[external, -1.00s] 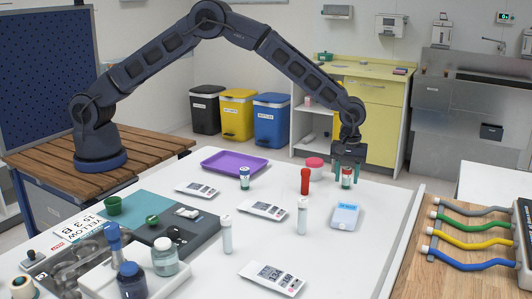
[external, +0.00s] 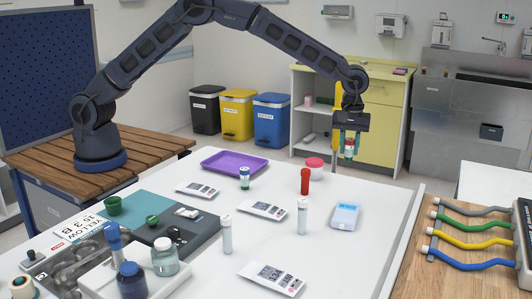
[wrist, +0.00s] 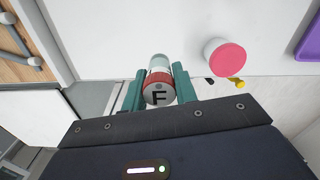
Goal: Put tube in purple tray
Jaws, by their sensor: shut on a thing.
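My gripper (external: 349,150) is shut on a small short tube (external: 349,147) with white, red and green bands, and holds it above the far right part of the white table. The purple tray (external: 234,172) lies flat on the table's far left part, left of my gripper, and looks empty. Its edge also shows at the right of the wrist view (wrist: 312,38).
A similar small tube (external: 244,183) stands just in front of the tray. A red tube (external: 305,182), a pink-lidded jar (external: 314,163) and clear white-capped tubes (external: 302,217) stand on the table. Flat meters (external: 262,210) and a blue-white device (external: 345,216) lie there.

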